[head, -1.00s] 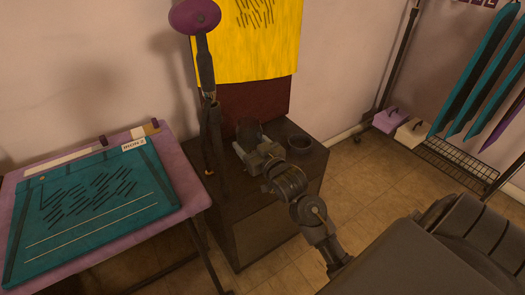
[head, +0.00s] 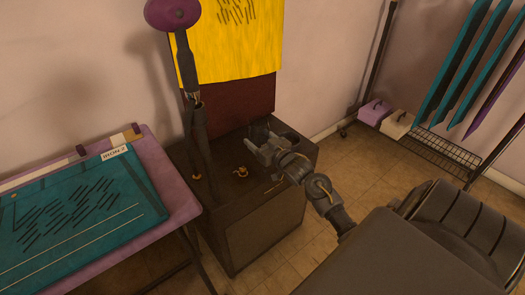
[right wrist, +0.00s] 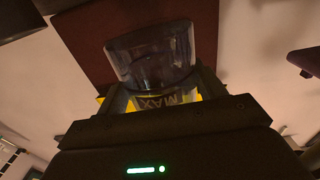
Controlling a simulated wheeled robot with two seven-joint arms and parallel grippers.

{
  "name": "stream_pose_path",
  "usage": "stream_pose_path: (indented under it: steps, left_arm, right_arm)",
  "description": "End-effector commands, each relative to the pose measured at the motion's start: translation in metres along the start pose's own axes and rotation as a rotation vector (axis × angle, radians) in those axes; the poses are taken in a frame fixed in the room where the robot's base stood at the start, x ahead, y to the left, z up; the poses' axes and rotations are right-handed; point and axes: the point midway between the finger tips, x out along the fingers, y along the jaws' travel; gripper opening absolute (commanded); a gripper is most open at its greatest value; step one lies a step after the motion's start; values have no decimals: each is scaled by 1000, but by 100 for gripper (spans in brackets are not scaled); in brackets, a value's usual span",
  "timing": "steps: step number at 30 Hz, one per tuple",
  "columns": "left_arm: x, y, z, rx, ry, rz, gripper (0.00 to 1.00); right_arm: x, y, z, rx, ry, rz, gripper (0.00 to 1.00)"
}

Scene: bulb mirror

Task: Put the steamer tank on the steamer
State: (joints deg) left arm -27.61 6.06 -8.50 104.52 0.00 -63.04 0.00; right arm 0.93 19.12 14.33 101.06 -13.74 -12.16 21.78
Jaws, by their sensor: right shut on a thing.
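My right gripper (head: 266,146) is shut on the steamer tank, a clear container marked MAX. The tank shows best in the right wrist view (right wrist: 152,58), where its lettering is upside down. In the head view the tank (head: 258,131) is dark and mostly hidden behind the gripper, over the back right of a dark box top. The steamer (head: 198,130) appears as a dark upright pole with a purple head (head: 172,14), rising from that box's left side. I cannot tell whether the tank touches anything. My left gripper is not in view.
The dark box (head: 262,225) carries a small gold fitting (head: 240,172) on its top. A maroon board and yellow cloth (head: 232,40) stand behind. An ironing table with a teal cover (head: 80,215) is at left. A rack with hanging teal pieces (head: 470,70) is at right.

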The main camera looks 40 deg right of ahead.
Motion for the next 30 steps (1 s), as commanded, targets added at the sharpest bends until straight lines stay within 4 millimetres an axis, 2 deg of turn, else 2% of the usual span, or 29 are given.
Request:
stream_pose_path:
  steps: [3, 11, 13, 16, 19, 30]
  left_arm:
    - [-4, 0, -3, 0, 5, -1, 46]
    - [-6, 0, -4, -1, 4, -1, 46]
    - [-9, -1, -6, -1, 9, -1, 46]
    - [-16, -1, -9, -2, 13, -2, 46]
    - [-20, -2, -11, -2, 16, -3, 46]
    - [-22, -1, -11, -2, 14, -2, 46]
  right_arm:
    - [2, 9, 11, -1, 0, -1, 41]
    - [3, 14, 18, -2, 0, 0, 41]
    - [4, 21, 26, -1, -1, 1, 41]
    - [3, 19, 43, 0, -2, 0, 41]
    - [4, 19, 52, -1, 0, 0, 41]
    - [4, 19, 55, -2, 1, -1, 41]
